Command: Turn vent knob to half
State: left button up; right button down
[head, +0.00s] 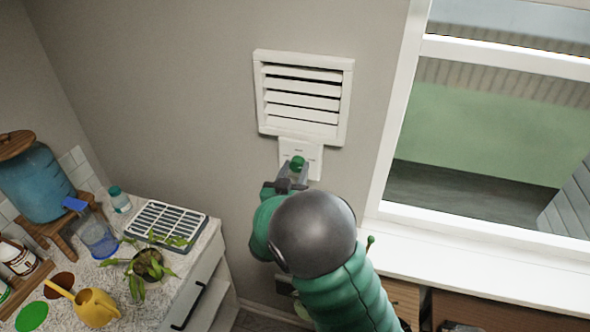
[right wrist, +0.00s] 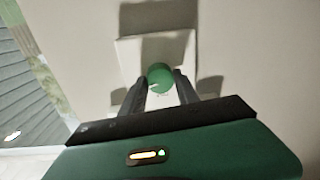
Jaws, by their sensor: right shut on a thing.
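The vent knob is a small green round knob (head: 297,163) on a white plate (head: 314,168) under the white slatted vent (head: 302,97) on the wall. The vent's slats look partly open. My right gripper (head: 291,175) reaches up to the knob and is shut on it. In the right wrist view the green knob (right wrist: 160,76) sits between the two dark fingertips (right wrist: 160,84), in front of the plate (right wrist: 130,58). Marks on the plate are too small to read. My left gripper is not in view.
A window (head: 480,130) with a white sill (head: 470,250) is to the right. At the lower left, a counter holds a blue water dispenser (head: 38,185), a white slatted tray (head: 166,222), a potted plant (head: 148,265) and a yellow watering can (head: 94,306). The wall around the vent is clear.

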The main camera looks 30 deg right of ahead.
jog(key=shift+r+n+p, duration=0.15)
jog(key=shift+n+p, duration=0.65)
jog(key=shift+p, duration=0.1)
jog(key=n+p, duration=0.5)
jog(key=shift+w+a+r, duration=0.1)
jog(key=shift+a, duration=0.05)
jog(key=n+p, duration=0.3)
jog(key=n, duration=0.1)
jog(key=shift+p, duration=0.3)
jog(key=shift+f+n+g+p, duration=0.15)
jog(key=shift+n+p, duration=0.25)
jog(key=shift+n, duration=0.3)
jog(key=shift+f+n+g+p, duration=0.15)
jog(key=shift+n+p, duration=0.25)
jog(key=shift+n, duration=0.3)
jog(key=shift+f, duration=0.1)
